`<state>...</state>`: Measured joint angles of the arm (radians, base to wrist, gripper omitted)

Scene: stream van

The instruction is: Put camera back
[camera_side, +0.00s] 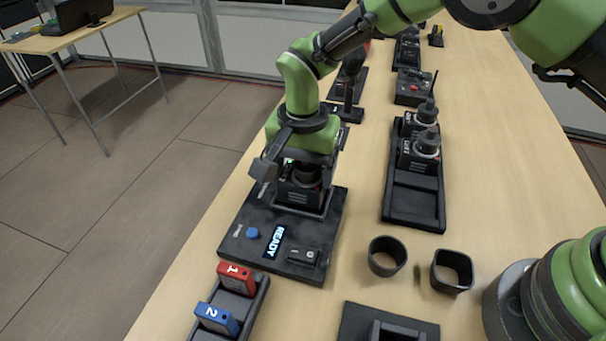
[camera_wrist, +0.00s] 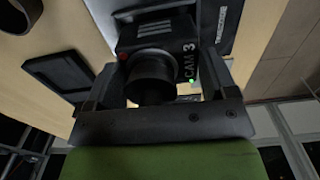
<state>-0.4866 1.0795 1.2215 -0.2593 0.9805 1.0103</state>
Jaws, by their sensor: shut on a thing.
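My gripper (camera_side: 296,160) points down over the black console (camera_side: 262,262) and is shut on a black camera (camera_side: 301,194). In the wrist view the camera (camera_wrist: 187,33), marked CAM 3, sits between the jaws, lens towards me, with a small green light. The camera is at the console's back part; I cannot tell whether it rests there or hovers just above. The console screen reads READY. To the right, a black dock (camera_side: 410,222) holds two similar cameras, (camera_side: 428,108) and (camera_side: 421,156), standing in its rear places. Its front place is empty.
A red block (camera_side: 236,278) marked 1 and a blue block (camera_side: 216,319) marked 2 sit in a small rack at the front. Several black devices line the table (camera_side: 490,130) behind.

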